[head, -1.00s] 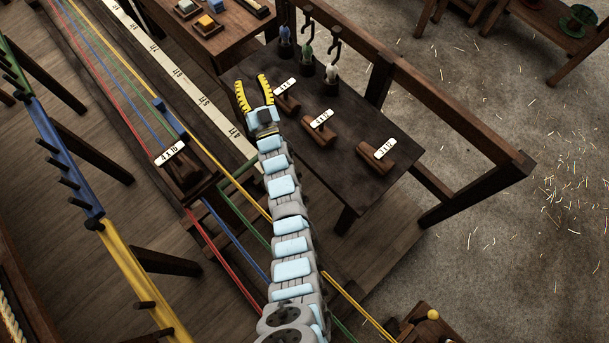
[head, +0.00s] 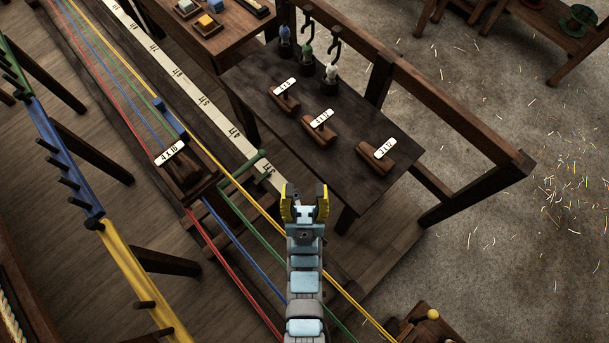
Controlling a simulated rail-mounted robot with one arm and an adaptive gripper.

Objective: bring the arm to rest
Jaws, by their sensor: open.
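My gripper (head: 305,192) is in the lower middle of the head view, at the end of my arm, which comes up from the bottom edge. Its two yellow-and-black fingers stand apart, pointing up the picture. Nothing shows between them. Part of the yellow rope and the floor behind are hidden by my arm.
Labelled wooden blocks (head: 376,153) and several hooks (head: 335,45) are on the dark table. Coloured ropes (head: 235,245) run to the left and below my arm. A labelled carriage (head: 185,168) sits on the rail at left. A wooden railing (head: 460,110) stands at right.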

